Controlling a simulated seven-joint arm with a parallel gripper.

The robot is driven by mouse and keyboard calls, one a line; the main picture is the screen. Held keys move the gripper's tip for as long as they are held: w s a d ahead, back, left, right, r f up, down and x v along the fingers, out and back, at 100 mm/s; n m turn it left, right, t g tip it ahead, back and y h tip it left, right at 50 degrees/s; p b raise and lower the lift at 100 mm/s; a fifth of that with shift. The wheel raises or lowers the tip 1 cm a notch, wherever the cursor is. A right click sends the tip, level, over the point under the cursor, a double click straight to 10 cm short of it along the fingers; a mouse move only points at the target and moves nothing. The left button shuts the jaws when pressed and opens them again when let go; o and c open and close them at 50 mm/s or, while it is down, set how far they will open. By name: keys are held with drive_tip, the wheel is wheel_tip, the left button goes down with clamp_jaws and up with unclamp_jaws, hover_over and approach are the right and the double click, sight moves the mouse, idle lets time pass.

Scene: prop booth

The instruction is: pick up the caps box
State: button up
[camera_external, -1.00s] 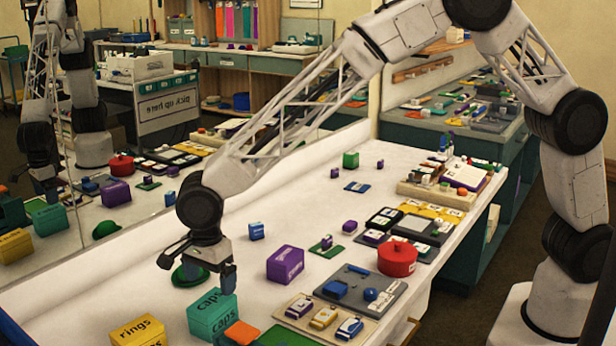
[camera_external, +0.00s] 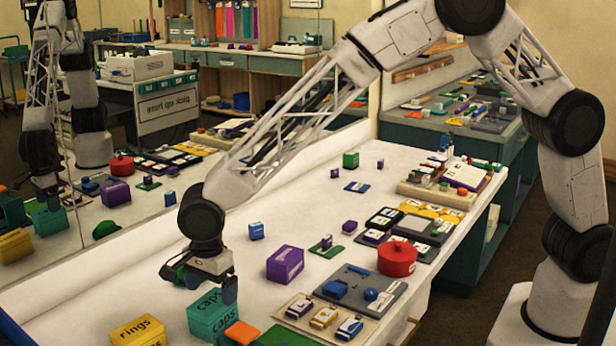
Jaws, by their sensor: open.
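The caps box (camera_external: 208,317) is a teal cube with "caps" printed on its top and side. It stands on the white table near the front left. My gripper (camera_external: 203,284) is open, with its fingers pointing down just above the back of the box's top. One finger shows at the right, over the box's back right corner. I cannot tell whether the fingers touch the box.
A yellow rings box (camera_external: 139,331) stands left of the caps box. An orange piece (camera_external: 241,333) lies close on its right.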

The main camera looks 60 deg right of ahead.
sight(213, 300)
drive_tip(key=shift+f, duration=2.55)
drive_tip(key=c, duration=1.1)
drive_tip(key=shift+o, duration=0.2)
drive_tip(key=shift+r, duration=0.15)
drive_tip(key=shift+r, duration=0.55)
drive_tip(key=shift+s+d+r, duration=0.15)
drive_tip(key=shift+s+r, duration=0.05)
drive_tip(key=shift+r, duration=0.4)
drive_tip(key=shift+s+d+r, duration=0.1)
drive_tip(key=shift+s+r, duration=0.05)
drive_tip(key=shift+r, duration=0.4)
drive_tip(key=s+d, duration=0.3)
drive_tip(key=s, duration=0.1)
drive_tip(key=s+d+r, duration=0.1)
drive_tip(key=s+d, duration=0.5)
drive_tip(key=s, duration=0.1)
drive_tip(key=shift+s+d+r, duration=0.15)
drive_tip(key=shift+s+d, duration=0.2)
drive_tip(key=shift+d, duration=0.05)
